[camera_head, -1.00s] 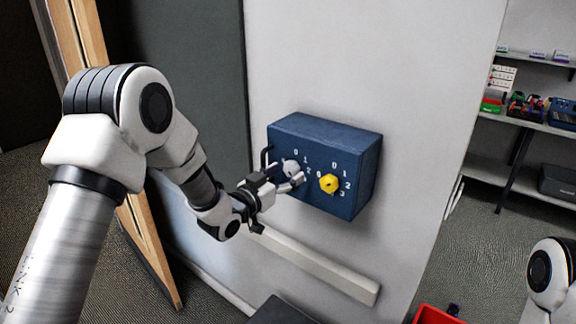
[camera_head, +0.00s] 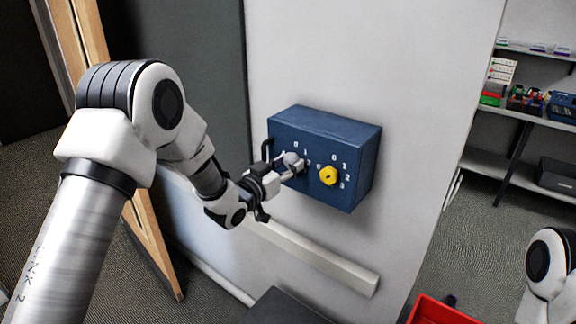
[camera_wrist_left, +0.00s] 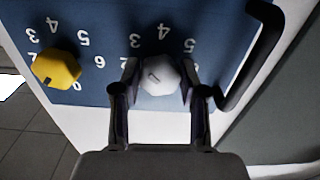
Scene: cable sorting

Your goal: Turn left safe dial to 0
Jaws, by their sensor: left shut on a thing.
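The blue safe (camera_head: 326,141) is mounted on the white wall. Its left dial (camera_head: 291,160) is a light grey knob, and its right dial (camera_head: 328,175) is yellow. My left gripper (camera_head: 294,168) reaches the left dial from the lower left. In the left wrist view, the fingers (camera_wrist_left: 158,95) are shut on the grey left dial (camera_wrist_left: 158,72), one on each side. A dark mark shows on the knob's face. The numbers around it are partly hidden by the fingers. The yellow dial (camera_wrist_left: 57,69) is apart from the gripper. My right gripper is out of view.
A black handle (camera_head: 267,150) is on the safe's left side, close to my left gripper; it also shows in the left wrist view (camera_wrist_left: 255,60). A pale rail (camera_head: 318,258) runs along the wall below. A red bin (camera_head: 440,312) stands at the bottom right.

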